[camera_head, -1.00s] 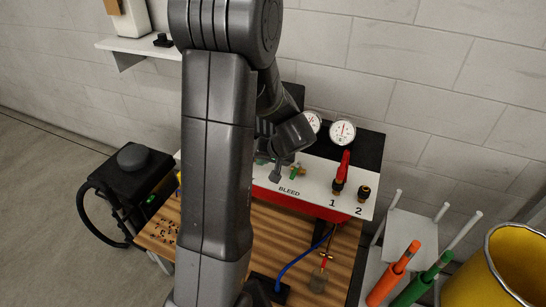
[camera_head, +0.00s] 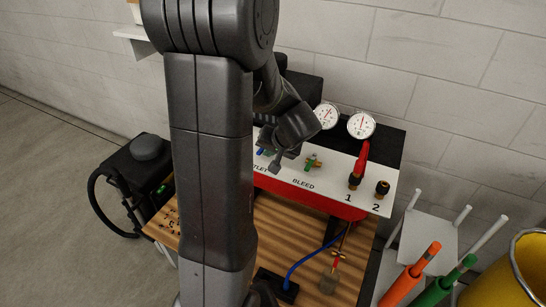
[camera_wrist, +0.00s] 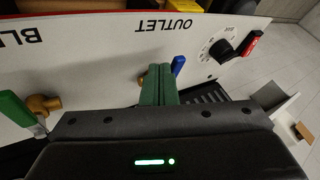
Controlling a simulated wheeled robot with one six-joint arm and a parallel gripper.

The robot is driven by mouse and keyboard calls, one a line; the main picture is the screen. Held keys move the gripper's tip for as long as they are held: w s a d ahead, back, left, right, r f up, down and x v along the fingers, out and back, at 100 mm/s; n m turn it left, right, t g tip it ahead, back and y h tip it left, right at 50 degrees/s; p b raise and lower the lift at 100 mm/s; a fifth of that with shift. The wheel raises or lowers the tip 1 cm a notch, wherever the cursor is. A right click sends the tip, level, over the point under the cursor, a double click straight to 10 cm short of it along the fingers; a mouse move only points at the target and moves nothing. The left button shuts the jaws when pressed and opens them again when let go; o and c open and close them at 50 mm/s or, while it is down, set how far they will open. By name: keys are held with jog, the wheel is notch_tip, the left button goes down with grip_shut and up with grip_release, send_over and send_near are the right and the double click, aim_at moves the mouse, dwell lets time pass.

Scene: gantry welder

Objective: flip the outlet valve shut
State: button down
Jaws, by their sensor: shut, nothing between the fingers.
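The outlet valve has a blue lever (camera_wrist: 178,66) and a brass body (camera_wrist: 142,78), on the white panel under the OUTLET label in the wrist view. My gripper (camera_wrist: 158,84) is shut and empty; its green fingers lie between the brass body and the blue lever, hiding part of the valve. The lever is close beside the fingers; I cannot tell whether they touch. In the head view, my gripper (camera_head: 276,166) is at the panel, with a bit of the blue lever (camera_head: 261,152) showing at its left.
The green-handled bleed valve (camera_wrist: 22,112) is at the left in the wrist view, and right of my gripper in the head view (camera_head: 313,162). A black knob (camera_wrist: 221,50) is on the right. Two gauges (camera_head: 361,125) stand behind the panel. A yellow bin (camera_head: 525,270) is at far right.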

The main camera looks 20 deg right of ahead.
jog(key=shift+d, duration=0.1)
dwell(0.5)
jog(key=shift+d+b, duration=0.4)
jog(key=shift+d, duration=0.25)
jog(key=shift+s+d, duration=0.1)
